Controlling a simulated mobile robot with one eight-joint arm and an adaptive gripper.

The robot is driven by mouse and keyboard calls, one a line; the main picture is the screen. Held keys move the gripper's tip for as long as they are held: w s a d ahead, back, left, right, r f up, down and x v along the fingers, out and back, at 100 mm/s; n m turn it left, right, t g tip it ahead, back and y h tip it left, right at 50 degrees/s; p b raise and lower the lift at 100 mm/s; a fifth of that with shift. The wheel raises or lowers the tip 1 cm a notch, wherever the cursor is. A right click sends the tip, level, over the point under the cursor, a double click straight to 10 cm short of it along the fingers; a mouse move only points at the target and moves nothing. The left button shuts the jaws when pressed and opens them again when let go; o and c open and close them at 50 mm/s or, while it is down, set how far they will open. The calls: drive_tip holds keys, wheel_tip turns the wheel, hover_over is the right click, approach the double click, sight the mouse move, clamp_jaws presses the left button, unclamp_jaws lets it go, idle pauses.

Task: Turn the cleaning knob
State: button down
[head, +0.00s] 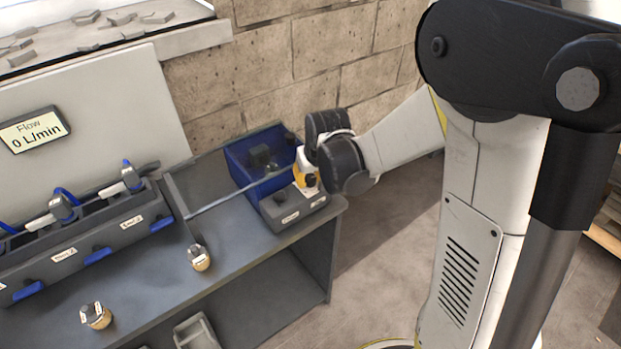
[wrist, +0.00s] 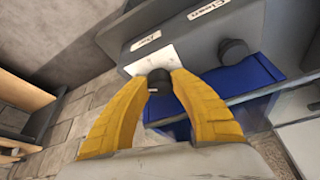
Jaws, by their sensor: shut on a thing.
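A grey control box (head: 292,208) stands at the right end of the bench and carries two black knobs. My gripper (wrist: 160,79), with yellow fingers, is shut on one black knob (wrist: 158,83) at the box's outer end. A small label (wrist: 145,40) beside this knob is too blurred to read. The other black knob (wrist: 233,53) is free, to the right in the wrist view. The label (wrist: 208,10) nearest it seems to begin with "Clean". In the head view my gripper (head: 307,178) comes from the right, and the free knob (head: 279,197) is left of it.
A blue tray (head: 240,165) lies behind the box, and a metal rail (head: 225,200) runs left from it. Two brass-coloured fittings (head: 199,258) (head: 96,315) stand on the bench. A flow display (head: 34,130) reads 0 L/min. The floor right of the bench is open.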

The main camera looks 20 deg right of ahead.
drive_tip(key=n+y, duration=0.2)
drive_tip(key=n, duration=0.4)
drive_tip(key=shift+d, duration=0.1)
drive_tip(key=n+g+y, duration=0.1)
drive_tip(key=n, duration=0.1)
drive_tip(key=n+g+y, duration=0.1)
drive_tip(key=n, duration=0.2)
drive_tip(key=shift+n, duration=0.3)
idle(0.4)
drive_tip(key=c, duration=1.1)
unclamp_jaws()
drive_tip(key=shift+o, duration=0.2)
drive_tip(key=shift+r, duration=0.15)
